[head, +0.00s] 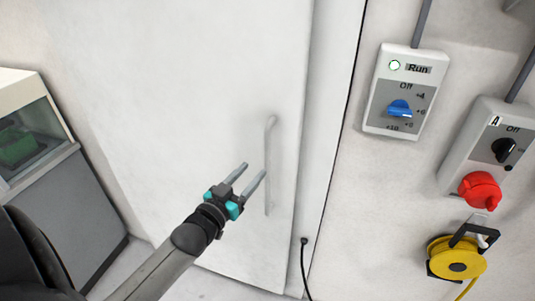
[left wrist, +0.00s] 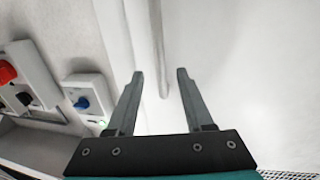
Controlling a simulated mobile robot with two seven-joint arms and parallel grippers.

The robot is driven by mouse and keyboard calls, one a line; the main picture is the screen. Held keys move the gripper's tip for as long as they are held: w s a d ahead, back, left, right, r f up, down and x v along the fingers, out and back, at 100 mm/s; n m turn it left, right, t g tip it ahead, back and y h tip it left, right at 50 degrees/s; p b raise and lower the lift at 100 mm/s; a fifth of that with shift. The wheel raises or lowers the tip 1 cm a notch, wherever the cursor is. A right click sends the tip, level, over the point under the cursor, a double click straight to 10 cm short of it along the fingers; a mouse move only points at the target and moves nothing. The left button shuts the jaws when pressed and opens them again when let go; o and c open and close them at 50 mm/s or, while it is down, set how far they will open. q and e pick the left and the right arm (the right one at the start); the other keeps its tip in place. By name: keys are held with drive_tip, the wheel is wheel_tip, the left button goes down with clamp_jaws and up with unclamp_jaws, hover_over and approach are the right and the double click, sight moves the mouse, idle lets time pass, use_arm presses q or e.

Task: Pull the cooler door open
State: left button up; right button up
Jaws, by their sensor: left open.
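The cooler door (head: 200,90) is a large white panel and looks shut in its frame. Its handle (head: 269,150) is a pale vertical bar near the door's right edge. My left gripper (head: 254,173) is open and empty, its fingertips just left of the handle's lower half in the head view. In the left wrist view the handle (left wrist: 160,60) shows between and beyond the two open fingers (left wrist: 160,74); I see no contact. My right gripper is not in view.
On the wall right of the door are a control box with a blue knob (head: 399,108), a box with a red plug (head: 480,190) and a yellow cable reel (head: 457,267). A black cable (head: 304,262) hangs by the frame. A grey cabinet (head: 70,215) stands left.

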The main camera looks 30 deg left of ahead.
sight(266, 156)
use_arm(q)
drive_tip(key=w, duration=0.9)
drive_tip(key=shift+a, duration=0.15)
clamp_jaws()
drive_tip(key=shift+s, duration=0.1)
idle(1.2)
